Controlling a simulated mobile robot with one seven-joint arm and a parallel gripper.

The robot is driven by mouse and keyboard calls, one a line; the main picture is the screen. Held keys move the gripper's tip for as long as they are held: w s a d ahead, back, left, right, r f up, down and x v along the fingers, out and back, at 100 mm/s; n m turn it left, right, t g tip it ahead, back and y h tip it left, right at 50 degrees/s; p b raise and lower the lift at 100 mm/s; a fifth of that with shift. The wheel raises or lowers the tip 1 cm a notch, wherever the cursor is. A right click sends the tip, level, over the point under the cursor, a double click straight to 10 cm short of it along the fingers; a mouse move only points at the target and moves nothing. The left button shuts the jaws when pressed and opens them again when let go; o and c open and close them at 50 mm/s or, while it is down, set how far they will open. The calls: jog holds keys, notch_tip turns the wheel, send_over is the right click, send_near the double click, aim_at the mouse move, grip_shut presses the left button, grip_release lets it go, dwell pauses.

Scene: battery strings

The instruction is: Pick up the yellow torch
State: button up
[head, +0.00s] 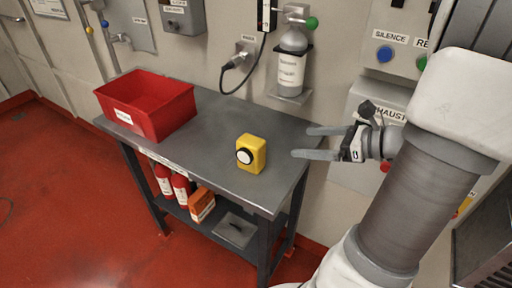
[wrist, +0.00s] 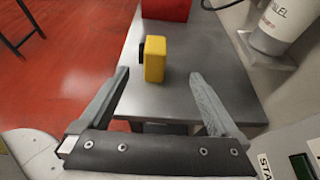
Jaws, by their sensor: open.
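The yellow torch (head: 251,153) is a boxy yellow block with a round lens in a dark ring on its front. It stands upright on the grey table (head: 215,150), near its right end. In the wrist view the torch (wrist: 155,50) stands ahead of the fingertips, between their lines and left of the middle. My gripper (head: 308,143) is open and empty, to the right of the torch and apart from it. In the wrist view both fingers of my gripper (wrist: 160,78) are spread wide with nothing between them.
A red bin (head: 148,105) stands on the table's left part. A grey cylinder (head: 290,65) and a plugged cable (head: 238,60) are on the wall behind. Red bottles (head: 172,184) and an orange box (head: 201,205) sit on the lower shelf. The tabletop around the torch is clear.

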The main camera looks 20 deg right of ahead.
aim_at(260, 143)
jog(key=b+x, duration=0.2)
jog(key=x, duration=0.9)
jog(key=shift+w+a+f, duration=0.2)
jog(key=shift+w+a, duration=0.05)
jog(key=b+x, duration=0.1)
jog(key=x, duration=0.3)
jog(key=shift+a+f+b, duration=0.3)
jog(key=shift+a+b, duration=0.1)
jog(key=shift+a, duration=0.05)
jog(key=shift+w+a, duration=0.15)
jog(key=shift+w, duration=0.15)
grip_shut()
